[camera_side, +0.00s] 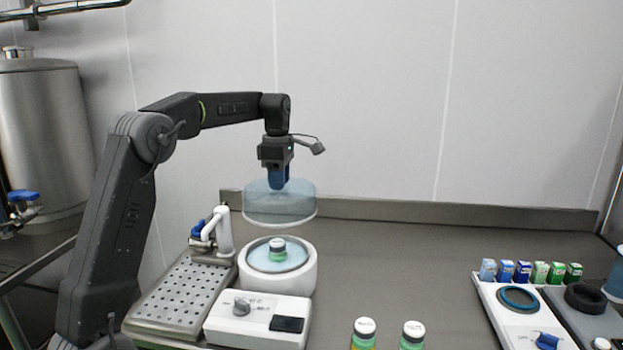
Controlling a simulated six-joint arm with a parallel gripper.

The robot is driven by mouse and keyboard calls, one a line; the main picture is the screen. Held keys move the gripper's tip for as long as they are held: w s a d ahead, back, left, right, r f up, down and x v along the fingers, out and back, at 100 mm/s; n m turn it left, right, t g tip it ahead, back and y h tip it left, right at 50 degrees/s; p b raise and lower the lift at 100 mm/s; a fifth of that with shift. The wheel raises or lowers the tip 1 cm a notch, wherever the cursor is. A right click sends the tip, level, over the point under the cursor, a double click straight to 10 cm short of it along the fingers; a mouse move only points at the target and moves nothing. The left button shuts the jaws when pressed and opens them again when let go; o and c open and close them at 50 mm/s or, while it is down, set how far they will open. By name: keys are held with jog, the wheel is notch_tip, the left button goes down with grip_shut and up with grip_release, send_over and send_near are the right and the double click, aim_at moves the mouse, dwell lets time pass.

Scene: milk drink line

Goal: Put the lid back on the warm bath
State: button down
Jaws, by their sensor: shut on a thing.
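The warm bath (306,279) is a white round vessel at the middle of the bench, with bluish water inside its rim. A small bottle (277,250) with a white cap and green label stands in the water. The lid (290,207) is a translucent pale blue round cover. My gripper (279,184) is shut on the lid from above. It holds the lid roughly level above the bath, with a gap between lid and rim. The part of the lid gripped is partly hidden by the blue fingers.
A white control box (258,321) with a knob sits in front of the bath. A perforated metal tray (180,298) and a white tap (221,232) stand to its left. Two capped bottles (364,338) (412,338) stand at the front. Small cartons (522,271) line the right. The bench between is clear.

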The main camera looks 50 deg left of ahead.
jog(key=shift+s+a+f+n, duration=0.15)
jog(key=shift+s+a+n, duration=0.25)
jog(key=shift+s, duration=0.3)
jog(key=shift+w+f, duration=0.2)
jog(key=shift+f, duration=5.4)
jog(key=shift+f, duration=0.2)
jog(key=shift+c, duration=1.4)
grip_release()
notch_tip(320, 180, up, 7)
